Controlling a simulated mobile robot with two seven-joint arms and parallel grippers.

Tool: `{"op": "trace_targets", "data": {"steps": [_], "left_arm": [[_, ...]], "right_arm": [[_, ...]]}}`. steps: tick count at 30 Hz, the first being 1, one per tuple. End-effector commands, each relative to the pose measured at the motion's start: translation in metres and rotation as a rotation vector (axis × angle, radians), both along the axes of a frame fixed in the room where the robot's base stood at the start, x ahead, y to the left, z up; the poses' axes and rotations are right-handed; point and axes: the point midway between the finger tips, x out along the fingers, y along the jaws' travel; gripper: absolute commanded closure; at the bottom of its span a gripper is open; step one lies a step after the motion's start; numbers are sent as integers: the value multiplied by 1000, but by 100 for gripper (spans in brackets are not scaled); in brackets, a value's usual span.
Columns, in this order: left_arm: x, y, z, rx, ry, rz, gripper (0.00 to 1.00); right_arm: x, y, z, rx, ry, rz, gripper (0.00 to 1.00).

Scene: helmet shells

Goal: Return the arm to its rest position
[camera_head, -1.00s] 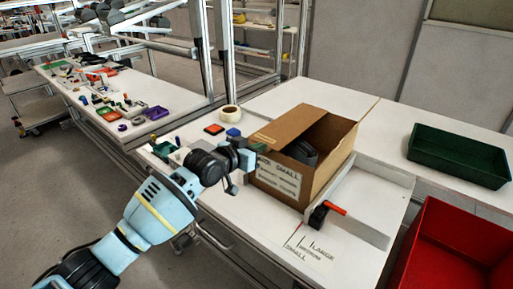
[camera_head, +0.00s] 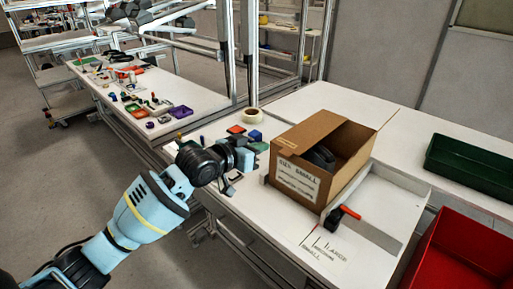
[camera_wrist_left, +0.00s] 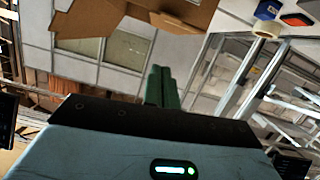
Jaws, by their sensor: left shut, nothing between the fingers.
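My left arm comes in from the lower left of the head view, over the front edge of the table. My left gripper (camera_head: 259,147) is shut and empty, to the left of the cardboard box. Its green fingers (camera_wrist_left: 161,86) show pressed together in the left wrist view. The box also shows upside down in the left wrist view (camera_wrist_left: 92,17). My right gripper is not in view.
A white tray (camera_head: 408,204) with an orange-and-black tool (camera_head: 343,214) lies right of the box. A green bin (camera_head: 470,169) and a red bin (camera_head: 462,250) stand at the right. A tape roll (camera_head: 253,114) and small coloured parts lie behind my gripper. The floor at left is clear.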

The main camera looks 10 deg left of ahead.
Motion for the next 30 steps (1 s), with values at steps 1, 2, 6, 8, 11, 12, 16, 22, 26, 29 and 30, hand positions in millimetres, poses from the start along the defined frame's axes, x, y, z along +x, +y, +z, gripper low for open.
{"op": "trace_targets", "data": {"steps": [1,2,6,8,11,12,16,22,26,29,30], "left_arm": [[-3,2,1,1,-1,0,100],[-4,3,1,1,-1,0,100],[-7,4,2,1,-1,0,100],[-7,4,2,0,0,0,100],[-9,3,-4,-1,5,0,100],[-12,3,-11,-1,11,2,100],[-29,0,-50,-8,43,12,100],[-78,-1,-135,-11,109,50,100],[-117,2,-185,-1,154,84,100],[-152,6,-221,13,192,113,100],[-166,8,-234,19,206,125,100]], "right_arm": [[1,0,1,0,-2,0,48],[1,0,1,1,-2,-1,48],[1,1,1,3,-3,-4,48],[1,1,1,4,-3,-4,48],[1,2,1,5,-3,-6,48],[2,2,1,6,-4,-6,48],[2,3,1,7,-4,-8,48],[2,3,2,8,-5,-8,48],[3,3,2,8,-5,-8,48],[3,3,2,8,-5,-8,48],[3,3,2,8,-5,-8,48]]}}
